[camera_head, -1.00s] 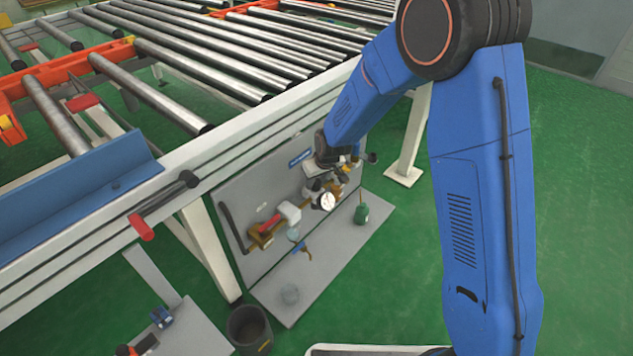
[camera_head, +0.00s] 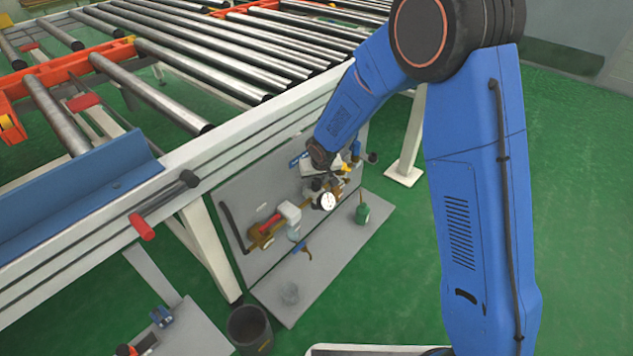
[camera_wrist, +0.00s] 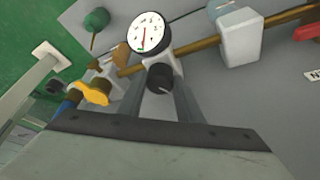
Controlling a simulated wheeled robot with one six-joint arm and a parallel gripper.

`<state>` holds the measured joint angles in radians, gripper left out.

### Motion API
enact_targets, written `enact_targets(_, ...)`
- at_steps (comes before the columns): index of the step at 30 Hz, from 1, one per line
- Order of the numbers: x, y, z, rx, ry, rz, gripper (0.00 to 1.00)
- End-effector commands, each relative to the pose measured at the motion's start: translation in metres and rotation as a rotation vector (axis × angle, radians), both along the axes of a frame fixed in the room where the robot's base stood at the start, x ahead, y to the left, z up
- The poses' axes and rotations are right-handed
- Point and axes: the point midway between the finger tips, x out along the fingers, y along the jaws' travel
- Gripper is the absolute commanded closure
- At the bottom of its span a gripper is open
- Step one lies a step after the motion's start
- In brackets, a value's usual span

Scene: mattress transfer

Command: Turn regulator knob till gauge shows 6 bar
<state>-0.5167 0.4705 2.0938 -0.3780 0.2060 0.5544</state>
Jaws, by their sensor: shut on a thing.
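The regulator knob (camera_wrist: 160,78) is black and round and sits between my gripper's fingertips in the wrist view. My gripper (camera_wrist: 162,85) is shut on it. The gauge (camera_wrist: 148,32) has a round white face with a red needle, just beyond the knob. Its numbers are too small to read. In the head view the gauge (camera_head: 326,201) faces the camera on the grey panel, and my gripper (camera_head: 316,183) is small and partly hidden just above it, with the knob hard to make out.
A brass pipe (camera_wrist: 200,44) runs behind the gauge to a white block (camera_wrist: 240,36). A yellow valve handle (camera_wrist: 92,93) is close on the left. A green bottle (camera_head: 362,213) stands on the shelf (camera_head: 330,262). The roller conveyor (camera_head: 190,65) is above the panel.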

Motion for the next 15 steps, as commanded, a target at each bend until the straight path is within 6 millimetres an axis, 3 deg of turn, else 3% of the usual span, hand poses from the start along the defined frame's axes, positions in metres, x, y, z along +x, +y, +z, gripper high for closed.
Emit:
enact_targets(7, -0.0008, -0.0004, -0.0006, -0.002, 0.002, 0.000, 0.90)
enact_targets(8, -0.0007, -0.0005, -0.0006, -0.002, 0.002, 0.000, 0.65)
enact_targets(10, -0.0007, -0.0003, -0.0005, -0.001, 0.002, 0.000, 0.49)
enact_targets(15, -0.0003, -0.0002, -0.0002, 0.000, 0.001, 0.000, 0.49)
